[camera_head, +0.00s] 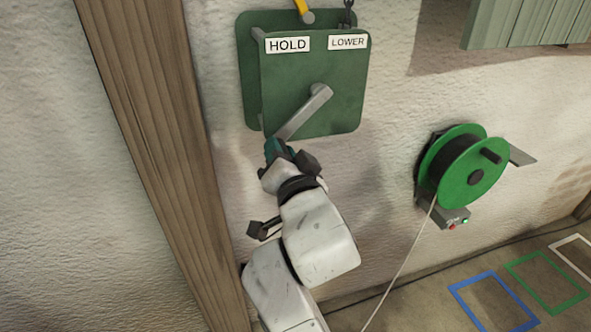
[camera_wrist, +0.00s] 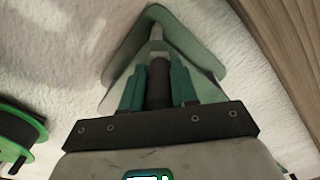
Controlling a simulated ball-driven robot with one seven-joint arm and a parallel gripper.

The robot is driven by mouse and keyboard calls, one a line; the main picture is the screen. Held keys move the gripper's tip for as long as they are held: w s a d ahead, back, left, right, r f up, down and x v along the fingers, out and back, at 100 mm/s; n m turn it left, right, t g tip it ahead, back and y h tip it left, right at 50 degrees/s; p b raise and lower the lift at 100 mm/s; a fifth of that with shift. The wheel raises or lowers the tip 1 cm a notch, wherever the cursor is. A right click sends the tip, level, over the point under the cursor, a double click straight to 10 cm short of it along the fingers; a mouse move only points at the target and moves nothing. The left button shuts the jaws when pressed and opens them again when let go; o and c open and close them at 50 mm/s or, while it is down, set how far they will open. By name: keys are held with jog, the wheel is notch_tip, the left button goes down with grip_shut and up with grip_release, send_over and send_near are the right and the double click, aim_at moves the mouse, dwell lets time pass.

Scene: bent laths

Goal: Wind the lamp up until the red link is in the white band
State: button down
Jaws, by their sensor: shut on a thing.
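A green winch box (camera_head: 345,80) with a HOLD label (camera_head: 288,45) and a LOWER label (camera_head: 348,42) is mounted on the wall in the head view. Its grey crank (camera_head: 303,113) points down and left from the hub. My gripper (camera_head: 277,150) is at the crank's lower end. In the wrist view its teal fingers are shut around the crank's dark grip (camera_wrist: 158,84). A yellow lever (camera_head: 303,8) stands at the box's top, near HOLD, cut by the frame edge. A dark chain (camera_head: 348,14) runs up out of view. The lamp, red link and white band are not in view.
A wooden post (camera_head: 150,130) rises close on the left. A green cable reel (camera_head: 465,165) is on the wall at right, its pale cord (camera_head: 405,260) hanging down. A grey-green shutter (camera_head: 525,25) is at upper right. Blue (camera_head: 490,305) and green (camera_head: 545,285) outlines mark the floor.

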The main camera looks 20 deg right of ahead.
notch_tip(320, 180, up, 11)
jog(key=a+m+b, duration=0.1)
jog(key=a+m, duration=0.2)
jog(key=m, duration=0.8)
jog(key=shift+b, duration=0.3)
jog(key=shift+d, duration=0.1)
jog(key=c, duration=0.9)
grip_release()
jog(key=shift+o, duration=0.2)
jog(key=shift+s, duration=0.1)
jog(key=s, duration=1)
jog(key=shift+s, duration=0.3)
